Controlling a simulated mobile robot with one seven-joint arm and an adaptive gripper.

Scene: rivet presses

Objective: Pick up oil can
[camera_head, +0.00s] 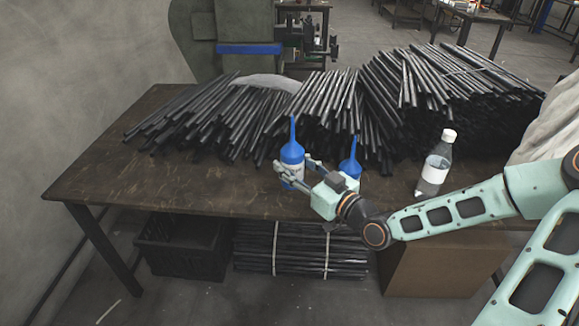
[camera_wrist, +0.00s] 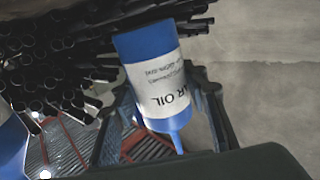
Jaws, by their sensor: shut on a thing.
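An oil can (camera_head: 291,154), a blue bottle with a white label and a thin blue nozzle, stands about upright over the front middle of the table. My gripper (camera_head: 291,177) is shut on it, with fingers around its labelled body. In the wrist view the can (camera_wrist: 155,80) appears upside down between the gripper fingers (camera_wrist: 160,112), with "OIL" readable on the label. I cannot tell whether its base touches the table. A second blue can (camera_head: 350,167) stands just right of my gripper, partly hidden behind it. Its blue side also shows in the wrist view (camera_wrist: 12,150).
The dark table (camera_head: 130,165) has piles of black rods (camera_head: 430,95) along its back, close behind the cans. A clear bottle with a white cap (camera_head: 436,165) stands to the right. The table's left front is free. A black crate (camera_head: 185,245) sits below.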

